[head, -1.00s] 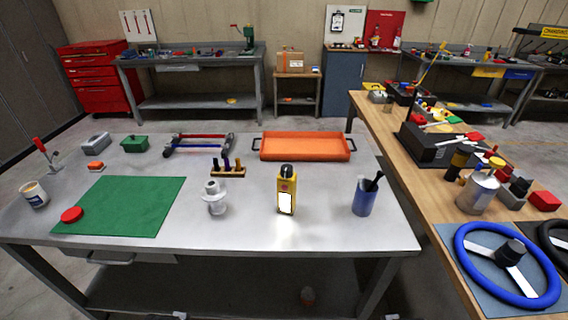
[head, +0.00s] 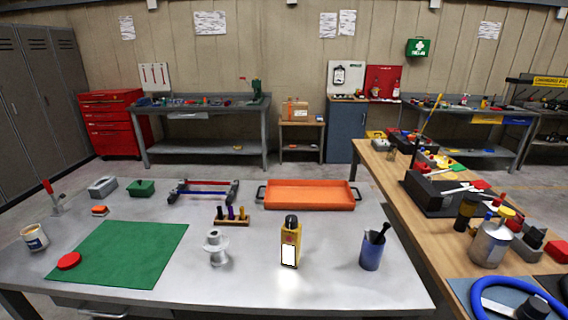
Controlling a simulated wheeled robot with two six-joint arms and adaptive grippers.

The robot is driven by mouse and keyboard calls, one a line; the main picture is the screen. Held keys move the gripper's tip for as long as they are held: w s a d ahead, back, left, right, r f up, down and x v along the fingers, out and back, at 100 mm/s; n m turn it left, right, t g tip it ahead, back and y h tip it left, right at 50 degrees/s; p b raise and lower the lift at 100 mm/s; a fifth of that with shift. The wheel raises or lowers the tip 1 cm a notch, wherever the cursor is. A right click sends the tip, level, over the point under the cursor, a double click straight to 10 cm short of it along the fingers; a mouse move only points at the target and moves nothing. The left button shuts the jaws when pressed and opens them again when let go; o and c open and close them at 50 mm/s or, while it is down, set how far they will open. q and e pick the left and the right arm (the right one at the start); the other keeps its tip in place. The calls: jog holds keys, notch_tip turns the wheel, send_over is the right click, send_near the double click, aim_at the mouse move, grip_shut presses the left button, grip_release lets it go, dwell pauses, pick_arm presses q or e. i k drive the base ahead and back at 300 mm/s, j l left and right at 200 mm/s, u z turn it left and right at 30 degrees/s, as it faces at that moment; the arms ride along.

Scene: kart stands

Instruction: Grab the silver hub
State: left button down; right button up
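The silver hub (head: 216,248) stands upright on the grey metal table (head: 330,285), near the middle of its front half. It is a pale, stepped cylinder with a wider flange. Nothing covers it. Neither of my grippers shows in the head view.
Behind are a small wooden rack (head: 232,221) and an orange tray (head: 308,195). A wooden bench (head: 395,185) adjoins at right.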

aim_at(215, 241)
jog(key=i+j, duration=0.1)
jog(key=j, duration=0.4)
jog(key=i+j, duration=0.1)
jog(key=j, duration=0.4)
jog(key=i+j+z, duration=0.1)
jog(key=j, duration=0.4)
jog(key=i+j, duration=0.1)
jog(key=j, duration=0.4)
